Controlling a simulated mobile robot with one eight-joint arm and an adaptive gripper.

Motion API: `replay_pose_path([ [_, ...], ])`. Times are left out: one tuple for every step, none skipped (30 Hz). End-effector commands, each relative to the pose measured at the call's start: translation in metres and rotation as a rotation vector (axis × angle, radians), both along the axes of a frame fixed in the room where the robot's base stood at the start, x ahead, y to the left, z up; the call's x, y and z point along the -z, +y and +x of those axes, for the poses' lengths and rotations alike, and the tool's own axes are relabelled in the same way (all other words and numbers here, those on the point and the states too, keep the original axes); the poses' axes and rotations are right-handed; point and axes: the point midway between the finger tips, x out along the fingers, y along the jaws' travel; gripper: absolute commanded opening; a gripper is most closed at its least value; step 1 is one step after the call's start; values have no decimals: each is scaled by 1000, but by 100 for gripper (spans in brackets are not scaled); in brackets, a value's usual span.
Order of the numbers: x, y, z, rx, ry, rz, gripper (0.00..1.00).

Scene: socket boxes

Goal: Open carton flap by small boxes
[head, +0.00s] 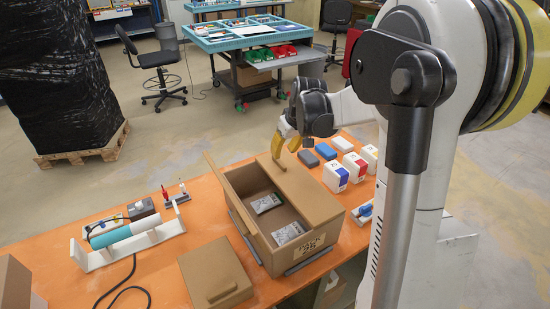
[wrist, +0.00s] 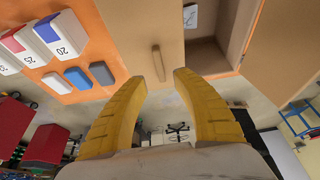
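The open-topped brown carton (head: 262,245) stands on the orange table. Its flap on the side of the small boxes (head: 303,190) lies flat over part of the opening; it also shows in the wrist view (wrist: 130,30), with a raised bar handle (wrist: 158,63). The opposite flap (head: 216,180) stands raised, and it shows at the right of the wrist view (wrist: 285,45). My gripper (head: 286,140) has yellow fingers and is above the far end of the closed flap. In the wrist view my gripper (wrist: 160,76) is open, its fingertips apart on either side of the handle line; contact cannot be told.
Small blue, grey, white and red boxes (head: 354,167) stand right of the carton. Two packets (head: 265,203) lie inside it. A flat brown box with a handle (head: 214,275) and a white stand with a teal cylinder (head: 110,236) are to the left.

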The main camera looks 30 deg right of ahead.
Motion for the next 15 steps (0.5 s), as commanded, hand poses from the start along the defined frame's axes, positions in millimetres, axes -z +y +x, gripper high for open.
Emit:
replay_pose_path([
  [13,0,5,-1,0,0,34],
  [19,1,7,-1,0,0,34],
  [26,1,10,-1,0,0,34],
  [32,1,12,-1,0,0,34],
  [37,1,15,-1,0,0,34],
  [43,1,17,-1,0,0,34],
  [47,1,19,-1,0,0,34],
  [51,1,21,-1,0,0,34],
  [55,1,23,-1,0,0,34],
  [58,1,24,-1,0,0,34],
  [60,1,25,-1,0,0,34],
  [63,1,26,-1,0,0,34],
  [64,1,27,0,0,0,34],
  [65,1,27,0,0,0,34],
  [66,1,28,0,0,0,34],
])
